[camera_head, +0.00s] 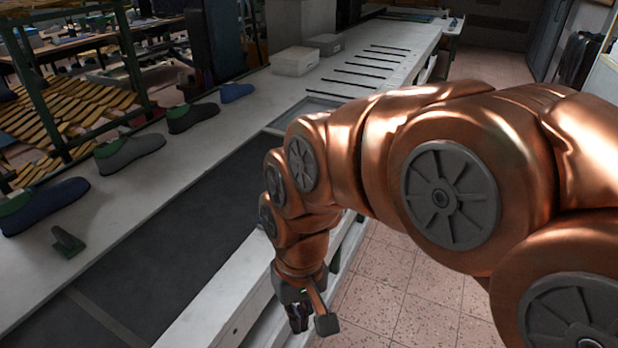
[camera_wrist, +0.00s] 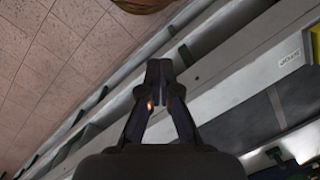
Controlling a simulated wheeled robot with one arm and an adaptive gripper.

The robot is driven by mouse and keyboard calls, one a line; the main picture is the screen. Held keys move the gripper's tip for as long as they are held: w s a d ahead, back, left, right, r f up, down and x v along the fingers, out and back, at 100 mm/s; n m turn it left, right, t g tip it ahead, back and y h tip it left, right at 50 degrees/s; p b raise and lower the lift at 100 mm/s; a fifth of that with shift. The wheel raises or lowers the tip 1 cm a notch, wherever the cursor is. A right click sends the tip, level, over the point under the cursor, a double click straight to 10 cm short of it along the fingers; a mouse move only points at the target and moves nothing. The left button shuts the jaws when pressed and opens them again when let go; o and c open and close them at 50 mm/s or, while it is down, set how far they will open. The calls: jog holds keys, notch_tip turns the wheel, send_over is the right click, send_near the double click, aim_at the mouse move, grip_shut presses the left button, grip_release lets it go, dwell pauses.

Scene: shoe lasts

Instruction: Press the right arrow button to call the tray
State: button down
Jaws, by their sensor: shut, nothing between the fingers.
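My gripper (camera_head: 298,318) points down beside the near side of the long conveyor bench (camera_head: 205,318), over the floor side. In the wrist view my gripper (camera_wrist: 159,70) is shut and empty, its fingertips together in front of the bench's pale side rail (camera_wrist: 235,70). I cannot make out any arrow button in either view. A small dark spot shows on the rail's side in the head view, too small to identify. I cannot clearly identify a tray; a pale-framed panel (camera_head: 279,130) lies partly behind my arm.
Several shoe lasts, including a dark blue one (camera_head: 45,205) and a grey one (camera_head: 130,153), stand along the bench's far side. The dark belt (camera_head: 165,255) is bare. A white box (camera_head: 294,61) stands farther back. The tiled floor (camera_head: 400,300) right of the bench looks clear.

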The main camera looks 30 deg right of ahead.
jog(key=w+d+r+m+t+y+p, duration=0.15)
jog(key=w+m, duration=0.25)
jog(key=w, duration=0.6)
jog(key=w+d+r+m+t+y, duration=0.1)
jog(key=w+d+r+m+t, duration=0.15)
jog(key=w, duration=0.75)
jog(key=w+d+r+m+t+y+p, duration=0.1)
jog(key=w+d+m+t, duration=0.1)
jog(key=w+m, duration=0.5)
jog(key=w+d+f+m+t, duration=0.1)
jog(key=w+d+m, duration=0.2)
jog(key=w+d, duration=0.2)
jog(key=w+d+f+m+t+h, duration=0.1)
jog(key=w+d+m, duration=0.2)
jog(key=d, duration=0.8)
jog(key=w+d+f+m+t+h+p, duration=0.1)
jog(key=w+d+m+t, duration=0.1)
jog(key=w+d, duration=0.4)
jog(key=shift+w+d+m, duration=0.4)
jog(key=shift+d+m, duration=0.35)
jog(key=shift+d, duration=0.25)
jog(key=shift+f+h, duration=0.2)
jog(key=shift+h, duration=0.05)
notch_tip(320, 180, down, 7)
jog(key=b, duration=0.5)
jog(key=shift+a+r, duration=0.1)
jog(key=shift+r, duration=0.1)
jog(key=shift+f+b, duration=0.45)
jog(key=shift+f, duration=0.6)
jog(key=shift+f, duration=0.1)
